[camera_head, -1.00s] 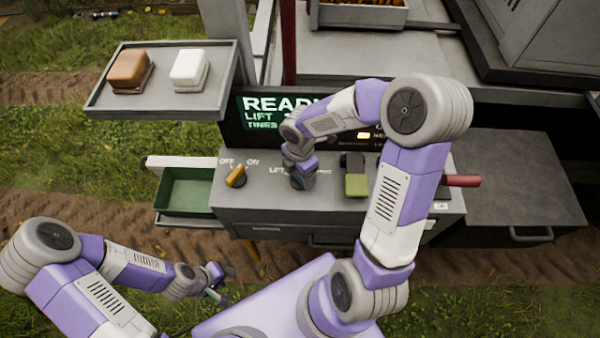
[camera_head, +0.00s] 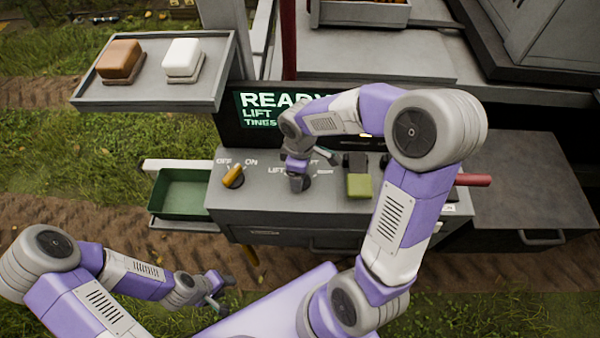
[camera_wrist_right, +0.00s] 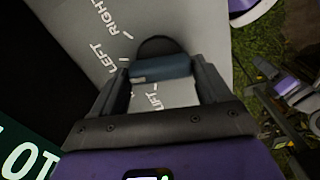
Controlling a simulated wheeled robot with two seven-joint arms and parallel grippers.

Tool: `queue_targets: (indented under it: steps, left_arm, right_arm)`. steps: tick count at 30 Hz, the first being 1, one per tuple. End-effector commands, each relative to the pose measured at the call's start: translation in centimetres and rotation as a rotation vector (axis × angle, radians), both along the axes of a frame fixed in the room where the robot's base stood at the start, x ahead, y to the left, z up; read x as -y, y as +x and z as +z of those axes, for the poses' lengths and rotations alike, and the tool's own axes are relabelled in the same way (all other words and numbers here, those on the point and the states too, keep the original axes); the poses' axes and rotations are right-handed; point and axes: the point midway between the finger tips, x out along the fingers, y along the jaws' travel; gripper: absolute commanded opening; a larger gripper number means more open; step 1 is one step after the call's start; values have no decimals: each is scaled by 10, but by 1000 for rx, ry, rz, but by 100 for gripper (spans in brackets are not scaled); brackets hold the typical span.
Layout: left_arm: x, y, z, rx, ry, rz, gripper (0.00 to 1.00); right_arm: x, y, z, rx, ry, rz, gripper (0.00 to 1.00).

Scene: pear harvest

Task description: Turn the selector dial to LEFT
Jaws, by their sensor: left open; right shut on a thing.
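The selector dial is a dark round base with a blue-grey bar knob (camera_wrist_right: 160,68) in the right wrist view. The words LIFT, LEFT and RIGHT are printed around it. My right gripper (camera_wrist_right: 160,80) is shut on the knob, one finger at each side. Which word the knob points at I cannot tell. In the head view my right gripper (camera_head: 298,180) reaches down onto the console (camera_head: 265,205) and hides most of the dial. My left gripper (camera_head: 220,295) is open and empty, low in front of the console, away from it.
An orange OFF/ON switch (camera_head: 233,176) stands left of the dial, a green block-shaped control (camera_head: 359,185) and a red handle (camera_head: 473,180) to the right. A dark screen (camera_head: 255,115) reading READY is behind. A tray (camera_head: 150,105) with brown and white blocks is upper left.

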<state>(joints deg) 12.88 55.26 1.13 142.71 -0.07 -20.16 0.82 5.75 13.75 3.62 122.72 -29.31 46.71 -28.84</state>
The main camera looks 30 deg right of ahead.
Motion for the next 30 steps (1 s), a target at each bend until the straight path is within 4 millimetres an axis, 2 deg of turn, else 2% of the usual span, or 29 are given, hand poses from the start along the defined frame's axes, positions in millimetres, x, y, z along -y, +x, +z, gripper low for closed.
queue_targets:
  steps: [9,26,27,30]
  left_arm:
    - [0,0,-6,0,0,0,43]
    - [0,0,-7,0,0,0,43]
    - [0,0,-7,0,0,0,43]
    - [0,0,-7,0,0,0,43]
  right_arm:
    - [0,1,1,5,-1,-129,46]
    - [0,2,2,6,0,-158,46]
    - [0,2,2,6,-1,-158,80]
    - [0,1,2,5,-1,-158,95]
